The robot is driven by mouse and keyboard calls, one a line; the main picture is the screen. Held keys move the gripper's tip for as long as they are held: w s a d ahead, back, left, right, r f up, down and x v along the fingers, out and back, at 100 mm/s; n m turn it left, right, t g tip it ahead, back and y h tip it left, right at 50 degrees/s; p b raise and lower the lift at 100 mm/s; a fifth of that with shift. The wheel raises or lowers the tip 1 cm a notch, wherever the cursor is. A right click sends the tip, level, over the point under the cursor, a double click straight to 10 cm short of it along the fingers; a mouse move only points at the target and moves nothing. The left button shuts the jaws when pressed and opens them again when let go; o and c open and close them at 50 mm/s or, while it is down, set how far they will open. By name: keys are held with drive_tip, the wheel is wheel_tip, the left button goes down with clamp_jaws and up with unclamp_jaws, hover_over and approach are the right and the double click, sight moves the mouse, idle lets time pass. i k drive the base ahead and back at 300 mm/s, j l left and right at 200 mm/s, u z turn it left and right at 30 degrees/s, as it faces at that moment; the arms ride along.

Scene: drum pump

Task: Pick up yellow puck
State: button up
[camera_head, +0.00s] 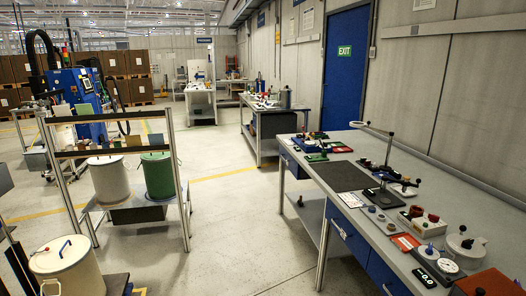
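I cannot make out a yellow puck in the head view; many items on the workbench (268,147) are too small to tell apart. That bench runs along the right wall and carries several small devices, switches and gauges. My gripper does not show in this view, so I cannot see what it holds or where it is relative to the bench.
A rack (112,153) on the left holds a white drum (110,182) and a green drum (158,176). A cream drum (66,268) stands at the lower left. A blue exit door (346,75) is at the back. Floor between rack and bench is clear.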

sight(390, 227)
drive_tip(key=z, duration=0.4)
drive_tip(key=k+j+z, duration=0.1)
drive_tip(key=z, duration=0.35)
drive_tip(key=k+z, duration=0.1)
drive_tip(key=z, duration=0.7)
drive_tip(key=k+z, duration=0.15)
drive_tip(key=z, duration=0.3)
